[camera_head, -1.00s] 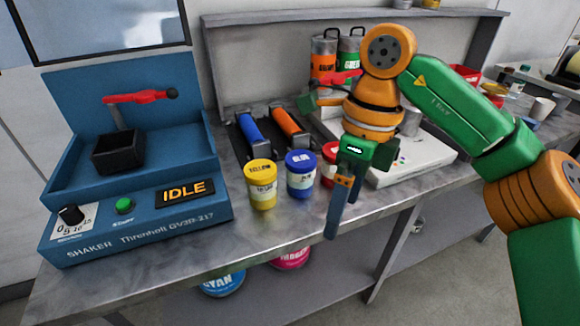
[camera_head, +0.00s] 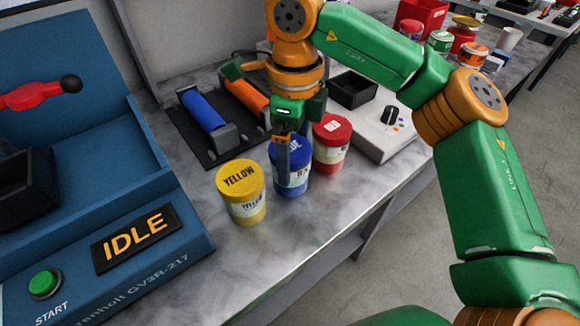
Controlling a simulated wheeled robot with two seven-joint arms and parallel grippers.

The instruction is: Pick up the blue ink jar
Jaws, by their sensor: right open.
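The blue ink jar (camera_head: 294,180) stands upright on the grey bench, between a yellow jar (camera_head: 243,193) on its left and a red jar (camera_head: 331,146) on its right. My right gripper (camera_head: 284,160) is open, pointing down at the blue jar. One finger shows in front of the jar and hides part of its lid and label. The other finger is hidden, so I cannot tell whether either finger touches the jar. My left gripper is not in view.
The blue shaker (camera_head: 195,225) with its IDLE display fills the left. Blue and orange rollers (camera_head: 204,122) lie on a dark tray behind the jars. A white device (camera_head: 395,141) stands to the right. The bench in front of the jars is clear.

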